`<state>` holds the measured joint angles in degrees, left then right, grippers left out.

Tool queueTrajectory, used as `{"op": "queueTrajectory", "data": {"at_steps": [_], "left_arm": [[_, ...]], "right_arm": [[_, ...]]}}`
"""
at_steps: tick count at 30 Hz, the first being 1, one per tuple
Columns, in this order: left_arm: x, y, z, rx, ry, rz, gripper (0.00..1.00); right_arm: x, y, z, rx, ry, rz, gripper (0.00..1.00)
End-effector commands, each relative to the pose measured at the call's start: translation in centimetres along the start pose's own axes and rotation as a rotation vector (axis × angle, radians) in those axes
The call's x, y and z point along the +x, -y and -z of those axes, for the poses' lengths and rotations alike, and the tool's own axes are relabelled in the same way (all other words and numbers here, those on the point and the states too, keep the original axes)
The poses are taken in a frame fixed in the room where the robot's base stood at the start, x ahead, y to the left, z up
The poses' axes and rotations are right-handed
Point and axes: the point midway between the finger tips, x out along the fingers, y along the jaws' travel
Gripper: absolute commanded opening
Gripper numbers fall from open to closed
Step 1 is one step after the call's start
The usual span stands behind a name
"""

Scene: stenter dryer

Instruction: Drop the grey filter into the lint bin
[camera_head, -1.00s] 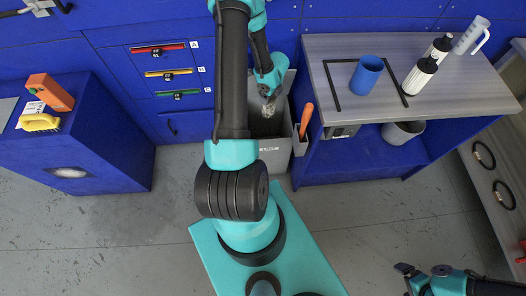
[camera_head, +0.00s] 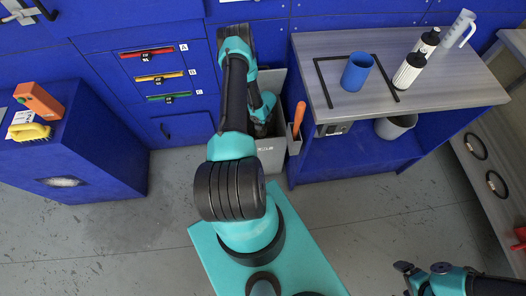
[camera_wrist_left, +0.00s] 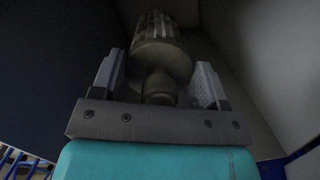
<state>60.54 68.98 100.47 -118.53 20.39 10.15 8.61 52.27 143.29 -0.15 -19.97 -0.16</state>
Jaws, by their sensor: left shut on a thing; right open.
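The lint bin (camera_head: 275,157) is the grey open bin on the floor between the drawer cabinet and the workbench. My left gripper (camera_head: 262,127) reaches down into its opening, partly hidden by my own arm. In the left wrist view the gripper (camera_wrist_left: 158,80) is shut on the grey filter (camera_wrist_left: 160,40), a ribbed cylinder with a narrower neck between the fingers. Dark bin walls surround it there. The filter cannot be made out in the head view. My right gripper (camera_head: 408,270) is open and empty above the floor at the lower right.
An orange-handled tool (camera_head: 299,119) stands in a holder on the bin's right side. The workbench (camera_head: 440,90) carries a blue cup (camera_head: 357,72) and white bottles. A blue cabinet (camera_head: 75,150) stands at left with a yellow brush (camera_head: 29,131). The floor between is clear.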

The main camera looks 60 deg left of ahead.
Motion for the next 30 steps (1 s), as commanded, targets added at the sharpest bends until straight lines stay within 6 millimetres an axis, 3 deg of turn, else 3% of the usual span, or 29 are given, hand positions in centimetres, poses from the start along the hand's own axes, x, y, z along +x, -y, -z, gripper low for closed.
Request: {"op": "queueTrajectory", "data": {"at_steps": [3,6,20,30], "left_arm": [[2.0,-0.4,-0.4,-0.028,0.000,-0.005,0.30],[2.7,-0.4,-0.6,-0.039,0.000,-0.005,0.30],[3.6,-0.5,-0.5,-0.040,-0.001,-0.006,0.30],[9.4,-0.5,0.5,-0.039,-0.001,-0.007,0.30]], "right_arm": [[0.0,0.0,0.0,0.000,0.000,0.000,0.93],[0.0,0.0,0.0,0.000,0.000,0.000,0.93],[0.0,0.0,0.0,0.000,0.000,0.000,0.93],[0.0,0.0,0.0,0.000,0.000,0.000,0.93]]}}
